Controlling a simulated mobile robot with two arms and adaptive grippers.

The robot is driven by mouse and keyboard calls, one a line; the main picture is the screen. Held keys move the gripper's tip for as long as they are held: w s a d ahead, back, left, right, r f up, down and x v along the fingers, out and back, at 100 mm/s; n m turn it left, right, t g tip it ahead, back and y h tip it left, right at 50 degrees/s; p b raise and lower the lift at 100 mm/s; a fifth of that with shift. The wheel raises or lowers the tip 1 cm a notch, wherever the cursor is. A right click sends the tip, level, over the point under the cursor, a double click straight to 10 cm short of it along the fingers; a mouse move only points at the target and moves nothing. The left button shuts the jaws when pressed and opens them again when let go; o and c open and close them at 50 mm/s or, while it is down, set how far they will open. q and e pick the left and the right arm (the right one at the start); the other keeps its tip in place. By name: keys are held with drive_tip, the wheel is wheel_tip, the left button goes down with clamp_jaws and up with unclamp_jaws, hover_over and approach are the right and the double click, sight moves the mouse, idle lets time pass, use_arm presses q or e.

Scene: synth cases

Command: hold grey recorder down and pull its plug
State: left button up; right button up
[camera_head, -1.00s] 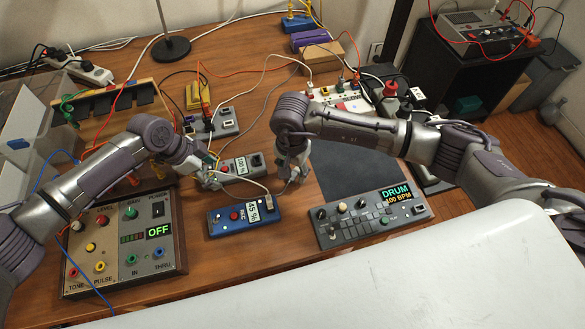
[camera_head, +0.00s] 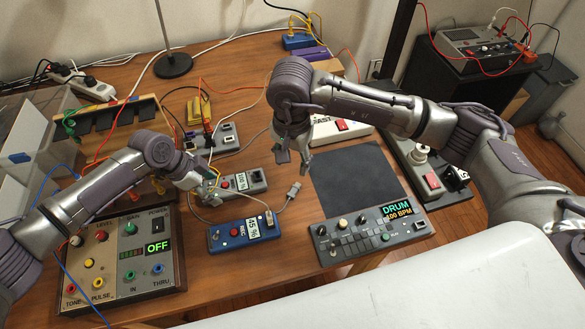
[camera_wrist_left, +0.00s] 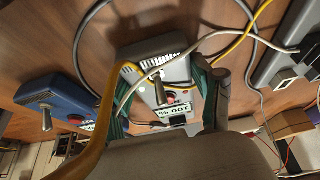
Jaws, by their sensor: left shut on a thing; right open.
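The grey recorder (camera_head: 240,182) with a 100% display lies on the wooden table behind the blue recorder (camera_head: 244,230). My left gripper (camera_head: 208,188) is shut on the grey recorder; in the left wrist view the fingers stand on both sides of its body (camera_wrist_left: 168,72), with a yellow and a pale cable crossing over it. A loose grey plug (camera_head: 294,189) lies right of both recorders, its cable curving down and left; where that cable ends is unclear. My right gripper (camera_head: 294,160) is open and empty, just behind and above this plug.
A drum machine (camera_head: 368,230) and dark mat (camera_head: 352,178) are on the right. A panel box (camera_head: 125,252) reading OFF is at front left. Cables cross the back of the table.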

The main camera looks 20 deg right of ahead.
idle(0.4)
use_arm(q)
drive_tip(key=o, duration=1.4)
drive_tip(key=shift+c, duration=0.2)
drive_tip(key=shift+r, duration=0.1)
drive_tip(key=v, duration=1.2)
